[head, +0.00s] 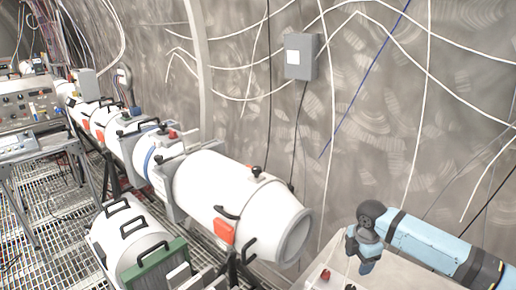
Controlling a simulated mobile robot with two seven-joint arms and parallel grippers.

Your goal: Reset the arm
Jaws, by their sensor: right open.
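My right arm comes in from the right edge, a light blue link with dark bands that bends down at a dark round joint. My right gripper (366,264) is at the lower end of this bend, at the bottom right, small and partly turned away. It is open, and I see nothing held in it. It hangs above or beside a pale surface (392,272) at the bottom edge; I cannot tell whether they touch. My left arm and gripper are not in view.
A row of white cylinders (230,190) with black handles runs from the middle to the far left. A control desk (28,110) is at the left. A grey box (301,57) hangs on the cable-strung wall. Metal grating covers the floor.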

